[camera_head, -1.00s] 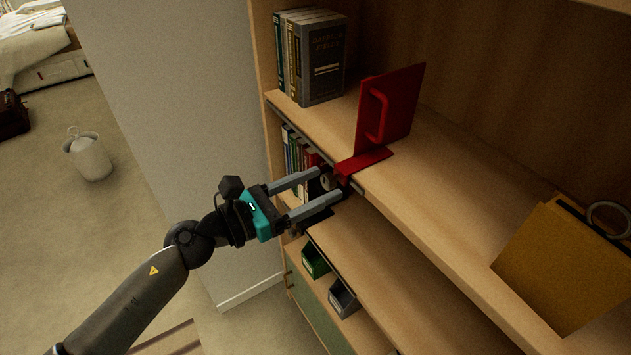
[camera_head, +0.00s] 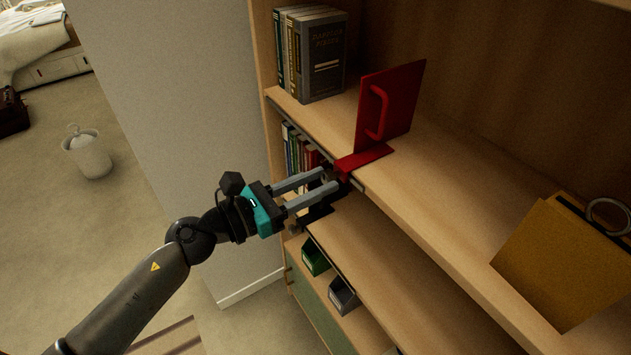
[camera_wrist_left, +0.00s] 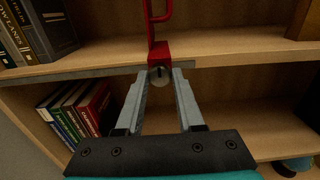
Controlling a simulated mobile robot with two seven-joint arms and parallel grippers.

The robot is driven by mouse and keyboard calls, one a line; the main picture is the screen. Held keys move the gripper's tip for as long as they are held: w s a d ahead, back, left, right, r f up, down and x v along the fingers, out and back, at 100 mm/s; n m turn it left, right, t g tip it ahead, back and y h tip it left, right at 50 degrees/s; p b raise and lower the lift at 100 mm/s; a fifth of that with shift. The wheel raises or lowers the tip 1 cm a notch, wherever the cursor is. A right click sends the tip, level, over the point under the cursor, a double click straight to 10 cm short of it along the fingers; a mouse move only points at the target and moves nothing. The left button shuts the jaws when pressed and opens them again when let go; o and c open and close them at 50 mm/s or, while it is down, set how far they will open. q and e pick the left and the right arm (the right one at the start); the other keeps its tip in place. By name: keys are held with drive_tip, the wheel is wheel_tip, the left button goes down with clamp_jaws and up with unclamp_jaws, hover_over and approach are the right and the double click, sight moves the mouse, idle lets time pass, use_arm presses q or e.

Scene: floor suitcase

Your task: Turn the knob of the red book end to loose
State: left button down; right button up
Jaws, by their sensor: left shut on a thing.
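The red book end (camera_head: 387,110) stands upright on the upper shelf, its foot reaching over the shelf's front edge. It also shows in the left wrist view (camera_wrist_left: 159,50), with its handle above. Its round grey knob (camera_wrist_left: 160,76) faces the wrist camera and bears a dark vertical mark. In the head view the knob is mostly hidden by the fingers. My left gripper (camera_head: 330,180) is at the front edge of the shelf, shut on the knob with a finger on each side (camera_wrist_left: 160,80). My right gripper is not in view.
Dark books (camera_head: 322,62) stand at the left end of the upper shelf. More books (camera_wrist_left: 78,110) stand on the shelf below, left of my fingers. The upper shelf between the book ends is clear.

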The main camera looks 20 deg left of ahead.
use_arm(q)
drive_tip(key=shift+n, duration=0.3)
drive_tip(key=n+p, duration=0.2)
drive_tip(key=n, duration=0.1)
drive_tip(key=shift+r+n+p, duration=0.15)
drive_tip(key=shift+n+p, duration=0.2)
drive_tip(key=shift+n, duration=0.05)
drive_tip(key=n+p, duration=0.2)
drive_tip(key=n, duration=0.2)
drive_tip(key=shift+n, duration=0.3)
drive_tip(key=n+p, duration=0.3)
drive_tip(key=n, duration=0.2)
drive_tip(key=shift+n+p, duration=1)
drive_tip(key=shift+n, duration=1)
drive_tip(key=c, duration=0.5)
unclamp_jaws()
